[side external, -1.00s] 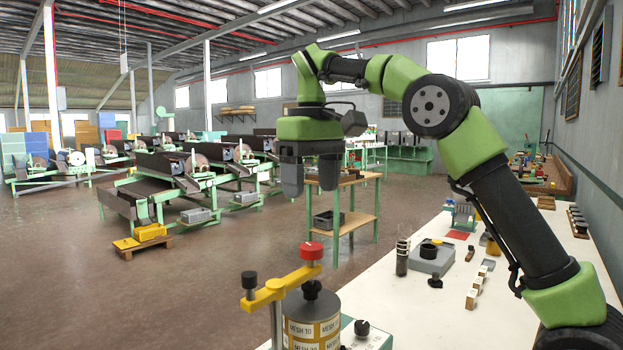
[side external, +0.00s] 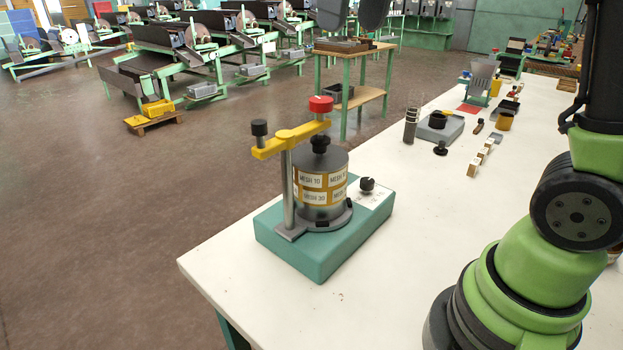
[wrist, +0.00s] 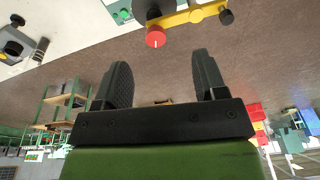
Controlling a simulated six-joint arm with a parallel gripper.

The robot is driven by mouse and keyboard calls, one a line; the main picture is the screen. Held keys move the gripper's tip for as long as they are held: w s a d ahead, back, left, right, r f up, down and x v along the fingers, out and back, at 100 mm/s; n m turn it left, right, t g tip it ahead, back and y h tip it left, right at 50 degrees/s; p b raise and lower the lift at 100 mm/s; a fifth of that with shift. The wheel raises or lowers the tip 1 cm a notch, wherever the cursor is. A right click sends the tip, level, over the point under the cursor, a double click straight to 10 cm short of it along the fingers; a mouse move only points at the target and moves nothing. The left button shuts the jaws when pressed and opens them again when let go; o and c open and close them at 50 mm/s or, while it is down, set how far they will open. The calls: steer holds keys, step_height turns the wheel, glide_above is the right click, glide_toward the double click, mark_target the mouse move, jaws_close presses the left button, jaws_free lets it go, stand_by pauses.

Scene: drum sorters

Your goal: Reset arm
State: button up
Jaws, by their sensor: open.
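My gripper (side external: 350,20) shows only by its two dark finger ends at the top edge of the side external view. The fingers are apart with nothing between them. In the wrist view my gripper (wrist: 161,60) is open and empty, its fingers in front of the floor and workshop. The rest of the gripper and upper arm is cut off in the side external view. The gripper is clear of the white bench (side external: 390,260), and I see no contact with anything.
A sieve shaker with a mesh cylinder (side external: 320,183), yellow clamp arm and red knob (side external: 320,104) stands on a green base at the bench's near end. Small parts, including a grey block (side external: 441,128), stand farther back. A wooden-topped cart (side external: 355,47) is beyond.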

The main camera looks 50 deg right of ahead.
steer(key=s+a+f+m+t+y, duration=0.1)
steer(key=s+a+f+t, duration=0.1)
steer(key=s, duration=0.4)
steer(key=s+a+f+m+t, duration=0.1)
steer(key=s+a+f+t, duration=0.1)
steer(key=s+f, duration=0.3)
steer(key=shift+s+a+f+m+t+y, duration=0.2)
steer(key=shift+s+m+t+y, duration=0.3)
steer(key=shift+s, duration=0.65)
steer(key=shift+d, duration=0.1)
